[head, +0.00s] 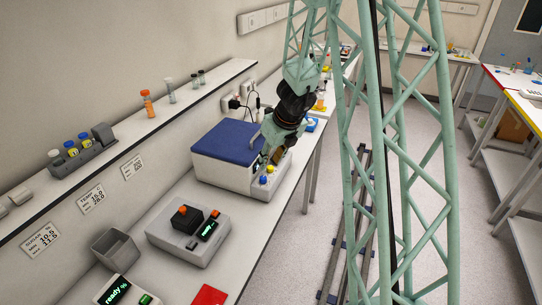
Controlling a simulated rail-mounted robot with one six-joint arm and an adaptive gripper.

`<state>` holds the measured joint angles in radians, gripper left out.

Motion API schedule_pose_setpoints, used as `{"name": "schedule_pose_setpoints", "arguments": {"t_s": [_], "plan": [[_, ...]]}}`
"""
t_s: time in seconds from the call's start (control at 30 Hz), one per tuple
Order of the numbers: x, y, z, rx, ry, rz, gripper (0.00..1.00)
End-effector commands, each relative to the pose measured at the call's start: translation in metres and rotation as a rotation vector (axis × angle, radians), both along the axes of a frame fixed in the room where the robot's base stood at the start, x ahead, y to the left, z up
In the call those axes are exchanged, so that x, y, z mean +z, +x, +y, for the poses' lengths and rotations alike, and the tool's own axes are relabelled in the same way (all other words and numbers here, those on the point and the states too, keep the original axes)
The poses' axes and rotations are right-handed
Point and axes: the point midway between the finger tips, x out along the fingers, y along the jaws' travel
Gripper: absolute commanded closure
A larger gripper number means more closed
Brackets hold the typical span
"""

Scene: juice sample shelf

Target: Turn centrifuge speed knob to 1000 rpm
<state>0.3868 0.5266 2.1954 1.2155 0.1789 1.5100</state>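A white box-shaped machine with a blue lid (228,139), which looks like the centrifuge, stands on the left bench with its lid down. Its front panel carries a yellow round control (270,169) and a blue round control (263,180). My gripper (273,160) points down at this panel, just behind the yellow control. I cannot tell whether it touches anything. Its fingers are small and dark here, so their opening is unclear. No separate speed knob or rpm reading can be made out; the panel behind my gripper is hidden.
Nearer on the bench are a grey device with a black block (187,218), a grey bin (115,248) and a red pad (208,295). A wall shelf (150,121) holds several vials and a tube rack (84,152). My lattice column blocks part of the right side.

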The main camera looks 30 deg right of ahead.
Motion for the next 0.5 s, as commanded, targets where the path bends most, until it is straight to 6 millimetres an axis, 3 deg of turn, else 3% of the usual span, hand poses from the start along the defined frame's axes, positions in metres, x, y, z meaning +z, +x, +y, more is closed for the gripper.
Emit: {"name": "schedule_pose_setpoints", "arguments": {"t_s": [0.17,0.5], "plan": [[0.0109,-0.0037,-0.0003,0.001,0.0,-0.001,0.7],[0.0129,-0.0054,-0.0003,0.0,0.0,0.0,0.7]]}}
